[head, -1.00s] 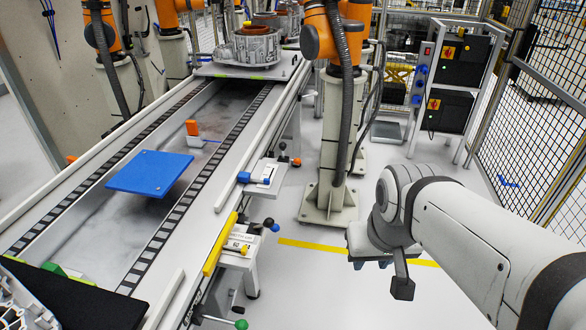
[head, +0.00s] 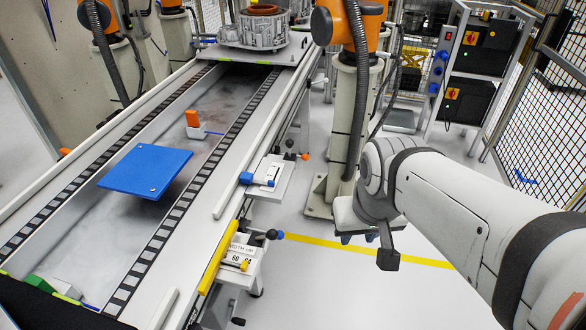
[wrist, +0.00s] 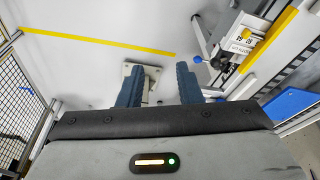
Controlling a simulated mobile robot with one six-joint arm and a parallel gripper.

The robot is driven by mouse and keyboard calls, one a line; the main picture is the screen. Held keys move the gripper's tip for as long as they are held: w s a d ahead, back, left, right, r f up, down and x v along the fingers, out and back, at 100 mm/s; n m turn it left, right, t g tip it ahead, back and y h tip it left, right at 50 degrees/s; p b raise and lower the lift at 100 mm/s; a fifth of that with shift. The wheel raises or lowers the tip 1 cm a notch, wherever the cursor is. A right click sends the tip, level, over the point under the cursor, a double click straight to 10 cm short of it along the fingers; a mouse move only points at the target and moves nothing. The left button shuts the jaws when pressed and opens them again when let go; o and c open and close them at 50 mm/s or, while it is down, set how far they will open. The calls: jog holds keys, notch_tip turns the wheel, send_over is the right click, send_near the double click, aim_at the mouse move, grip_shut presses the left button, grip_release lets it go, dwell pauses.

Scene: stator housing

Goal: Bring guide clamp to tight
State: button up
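A width guide bracket stands on the right side of the conveyor in the head view, with a yellow rail (head: 218,257) and a white scale plate (head: 240,254). A black knob (head: 271,234) and a blue knob (head: 280,236) stick out from its right side. I cannot tell for certain which part is the guide clamp, or how tight it is. The wrist view shows the scale plate (wrist: 245,38) and a blue knob (wrist: 197,60) at upper right. My gripper (wrist: 159,72) is open and empty, apart from the bracket. In the head view, my arm mostly hides it.
A second bracket with a blue rail end (head: 246,178) and an orange knob (head: 305,156) sits farther along the conveyor. A blue plate (head: 146,171) is over the conveyor bed. An orange robot's pedestal (head: 346,125) stands beyond my arm. Floor right of the bracket is clear.

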jog(key=shift+s+a, duration=0.1)
jog(key=m+y+p, duration=0.4)
jog(key=m+y, duration=0.6)
jog(key=m, duration=1.2)
send_near(277, 233)
jog(key=shift+t, duration=0.4)
jog(key=shift+s+f+b+x, duration=0.15)
jog(key=shift+b+x, duration=0.6)
jog(key=shift+x, duration=1.45)
jog(key=shift+s+f+b+x, duration=0.15)
jog(key=shift+b+x, duration=0.55)
jog(key=shift+x, duration=1.55)
jog(key=shift+r, duration=0.1)
jog(key=shift+a+b, duration=0.15)
jog(key=shift+b, duration=0.25)
